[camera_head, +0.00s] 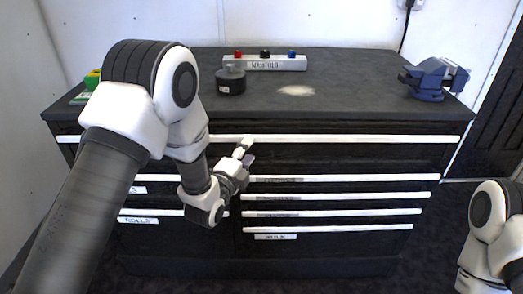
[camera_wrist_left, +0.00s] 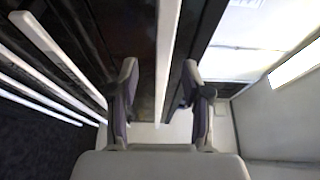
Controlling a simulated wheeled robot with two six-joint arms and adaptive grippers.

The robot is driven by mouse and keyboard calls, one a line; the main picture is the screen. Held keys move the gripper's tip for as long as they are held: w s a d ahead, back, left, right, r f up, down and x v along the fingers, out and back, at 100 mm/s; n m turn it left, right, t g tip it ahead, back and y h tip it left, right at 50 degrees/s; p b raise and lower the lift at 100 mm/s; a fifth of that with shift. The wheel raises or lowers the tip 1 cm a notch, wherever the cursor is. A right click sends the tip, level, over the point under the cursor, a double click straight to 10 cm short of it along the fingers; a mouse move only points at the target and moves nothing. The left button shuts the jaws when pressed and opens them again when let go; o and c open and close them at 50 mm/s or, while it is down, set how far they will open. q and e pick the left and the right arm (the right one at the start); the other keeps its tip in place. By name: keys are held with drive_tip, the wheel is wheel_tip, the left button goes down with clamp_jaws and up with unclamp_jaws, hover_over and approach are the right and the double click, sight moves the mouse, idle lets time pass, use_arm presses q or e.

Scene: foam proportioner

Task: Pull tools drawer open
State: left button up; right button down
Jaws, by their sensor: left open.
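A dark cabinet has a wide top drawer with a long white handle bar (camera_head: 350,139) across its front. The drawer looks shut, and I can read no "tools" label on it. My left gripper (camera_head: 243,151) is at this bar, left of its middle. In the left wrist view, my left gripper (camera_wrist_left: 160,72) is open, with a white handle bar (camera_wrist_left: 167,45) running between its two fingers. I see a gap on both sides of the bar. My right gripper is out of view; only part of my right arm shows at lower right.
Below are narrower drawers with white handles (camera_head: 340,178), one labelled BULK (camera_head: 275,237). On the worktop (camera_head: 345,90) stand a blue vise (camera_head: 432,80), a black round container (camera_head: 230,82) and a white block with coloured knobs (camera_head: 265,63). White walls flank the cabinet.

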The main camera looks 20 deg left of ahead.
sight(256, 140)
use_arm(q)
drive_tip(key=w, duration=0.4)
drive_tip(key=w+d, duration=0.1)
drive_tip(key=w, duration=0.1)
drive_tip(key=shift+w+r, duration=0.2)
drive_tip(key=shift+w, duration=0.15)
drive_tip(key=shift+s, duration=0.1)
drive_tip(key=shift+r, duration=0.1)
clamp_jaws()
